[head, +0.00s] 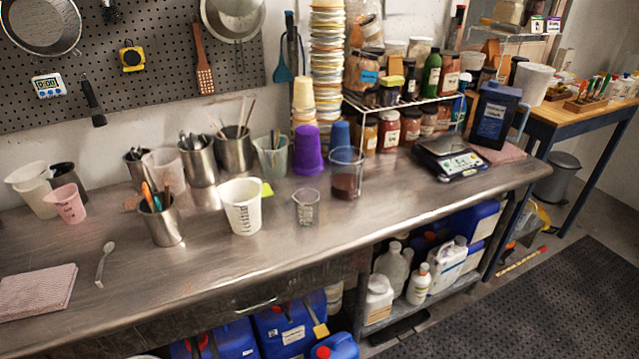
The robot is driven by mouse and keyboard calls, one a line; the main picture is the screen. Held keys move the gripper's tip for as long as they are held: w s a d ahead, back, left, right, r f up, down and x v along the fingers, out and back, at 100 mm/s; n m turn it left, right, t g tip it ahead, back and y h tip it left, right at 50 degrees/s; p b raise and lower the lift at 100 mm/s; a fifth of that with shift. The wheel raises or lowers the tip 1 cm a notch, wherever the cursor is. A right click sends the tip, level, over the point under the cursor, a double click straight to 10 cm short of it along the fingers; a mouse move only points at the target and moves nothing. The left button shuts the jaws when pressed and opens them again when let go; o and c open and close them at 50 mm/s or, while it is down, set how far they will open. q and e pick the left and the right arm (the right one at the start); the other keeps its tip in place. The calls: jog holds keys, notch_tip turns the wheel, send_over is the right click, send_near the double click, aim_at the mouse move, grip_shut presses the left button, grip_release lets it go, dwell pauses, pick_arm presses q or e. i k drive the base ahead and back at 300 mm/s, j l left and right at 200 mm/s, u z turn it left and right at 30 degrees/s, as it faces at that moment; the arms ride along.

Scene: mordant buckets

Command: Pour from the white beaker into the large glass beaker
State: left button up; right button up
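A white beaker (242,207) with dark markings on its side stands upright near the middle of the steel table (235,265). The large glass beaker (347,172) stands upright to its right and farther back, with dark reddish contents in its lower part. The three stand apart. The inside of the white beaker is not clear enough to tell its contents. Neither of my grippers is in the head view.
Steel pots with utensils (163,220) and a purple cup stack (307,150) stand left of and behind the beakers. A scale (447,158) and blue jug (495,117) are right. A pink cup (68,204), spoon (104,264) and folded cloth (37,292) are left. The front strip is clear.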

aim_at(346, 174)
jog(key=i+l+u, duration=0.1)
jog(key=l, duration=0.2)
jog(key=i+l+u, duration=0.2)
jog(key=l, duration=0.4)
jog(key=i+l+u, duration=0.1)
jog(key=l, duration=0.25)
jog(key=i, duration=0.1)
